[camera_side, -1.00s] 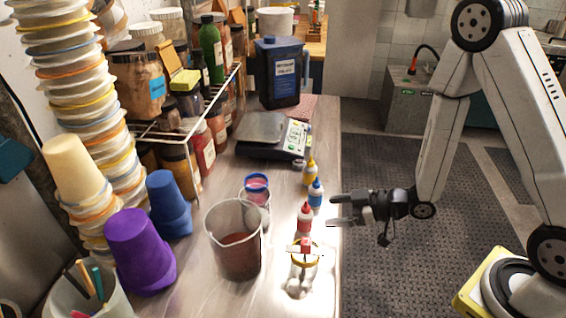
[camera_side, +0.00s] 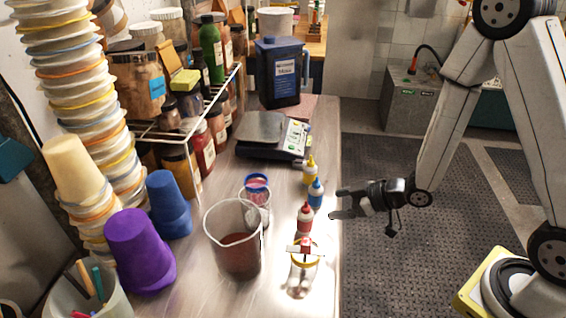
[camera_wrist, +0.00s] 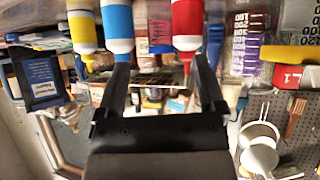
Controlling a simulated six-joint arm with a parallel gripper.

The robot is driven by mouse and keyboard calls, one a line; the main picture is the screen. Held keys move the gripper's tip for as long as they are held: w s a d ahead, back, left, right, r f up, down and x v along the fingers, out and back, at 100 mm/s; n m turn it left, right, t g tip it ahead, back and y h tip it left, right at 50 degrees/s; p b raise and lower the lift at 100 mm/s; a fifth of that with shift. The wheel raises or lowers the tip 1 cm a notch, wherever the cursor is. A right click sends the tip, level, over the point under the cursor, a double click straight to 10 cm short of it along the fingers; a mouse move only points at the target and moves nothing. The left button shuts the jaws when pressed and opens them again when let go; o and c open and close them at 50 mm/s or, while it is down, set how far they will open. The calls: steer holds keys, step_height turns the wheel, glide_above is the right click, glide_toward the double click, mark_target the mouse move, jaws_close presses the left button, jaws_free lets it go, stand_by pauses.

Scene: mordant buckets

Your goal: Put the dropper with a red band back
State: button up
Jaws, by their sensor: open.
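A red-topped white dropper bottle (camera_side: 304,218) stands upright near the table's right edge. It also shows upside down in the wrist view (camera_wrist: 187,25). A blue dropper bottle (camera_side: 316,194) and a yellow one (camera_side: 310,171) stand behind it. In front is a yellow-rimmed glass jar (camera_side: 304,264) with a small red-and-white piece on top; I cannot tell which item is the red-banded dropper. My gripper (camera_side: 338,203) is open and empty just off the table's right edge, apart from the bottles. Its fingers (camera_wrist: 162,72) appear below the blue and red bottles in the wrist view.
A tall beaker (camera_side: 233,245) of reddish liquid and a smaller blue-rimmed one (camera_side: 257,195) stand left of the bottles. A scale (camera_side: 263,132) and a dark blue canister (camera_side: 279,78) are behind. Purple (camera_side: 137,250) and blue (camera_side: 168,205) buckets stand left.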

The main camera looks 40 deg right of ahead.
steer(key=s+d+r+m+g+h, duration=0.4)
steer(key=s+r+m+g+h, duration=0.1)
steer(key=s+r+m+g, duration=0.1)
steer(key=shift+s+r+m+g+h, duration=0.3)
steer(key=shift+s+r+m+g, duration=0.15)
steer(key=shift+s, duration=0.9)
